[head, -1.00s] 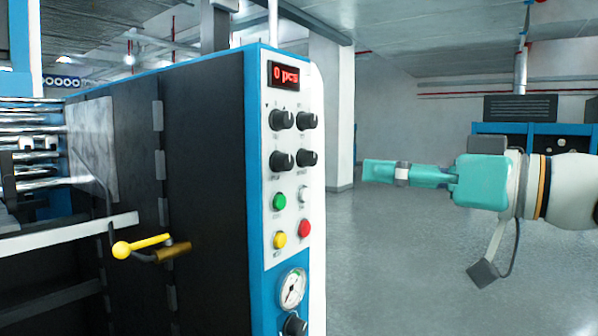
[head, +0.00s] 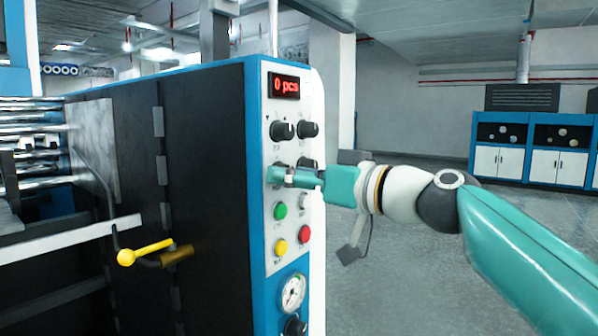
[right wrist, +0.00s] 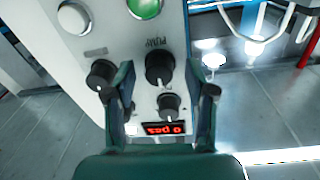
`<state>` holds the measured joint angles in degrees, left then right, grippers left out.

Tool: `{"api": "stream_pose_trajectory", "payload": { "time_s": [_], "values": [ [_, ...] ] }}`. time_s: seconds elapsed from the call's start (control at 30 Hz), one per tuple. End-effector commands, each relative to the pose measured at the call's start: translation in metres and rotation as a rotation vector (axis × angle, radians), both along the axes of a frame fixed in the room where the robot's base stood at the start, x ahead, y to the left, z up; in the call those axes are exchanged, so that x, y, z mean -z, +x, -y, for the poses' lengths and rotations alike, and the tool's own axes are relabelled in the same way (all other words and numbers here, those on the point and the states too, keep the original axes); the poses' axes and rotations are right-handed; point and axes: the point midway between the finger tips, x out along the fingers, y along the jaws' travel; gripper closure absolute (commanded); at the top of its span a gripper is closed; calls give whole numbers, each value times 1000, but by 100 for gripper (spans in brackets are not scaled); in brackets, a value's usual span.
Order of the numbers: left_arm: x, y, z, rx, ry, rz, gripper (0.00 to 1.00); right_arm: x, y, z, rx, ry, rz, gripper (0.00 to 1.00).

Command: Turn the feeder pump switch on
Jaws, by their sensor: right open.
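The control panel (head: 264,230) stands in the middle of the head view. It carries black rotary knobs, and the one labelled PUMP (right wrist: 160,67) shows upside down in the right wrist view. It is the lower knob of the left column, above the green button (head: 280,211). My right gripper (head: 276,176) is at the panel in front of this knob and mostly hides it in the head view. In the right wrist view its open fingers (right wrist: 159,72) lie on either side of the PUMP knob. I cannot tell whether they touch it. My left gripper is out of view.
The other black knobs (head: 307,129), a red display reading "0 pcs" (head: 285,86), a yellow button (head: 280,247) and a red button (head: 304,234) are close by. A gauge (head: 292,293) sits below. A yellow-handled lever (head: 146,250) sticks out at left. The floor at right is clear.

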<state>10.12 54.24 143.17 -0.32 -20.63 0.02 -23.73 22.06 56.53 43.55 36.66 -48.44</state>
Motion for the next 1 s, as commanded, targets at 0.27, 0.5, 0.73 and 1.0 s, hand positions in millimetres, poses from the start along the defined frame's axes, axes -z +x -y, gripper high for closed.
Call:
{"api": "stream_pose_trajectory", "payload": {
  "time_s": [0.27,0.5,0.73,1.0],
  "values": [
    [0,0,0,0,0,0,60,0,0,0,1,0,0,53],
    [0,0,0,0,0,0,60,0,0,1,1,0,0,93],
    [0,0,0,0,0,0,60,0,0,3,3,4,-4,100],
    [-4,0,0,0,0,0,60,-2,0,1,4,45,-59,100]
  ]
}}
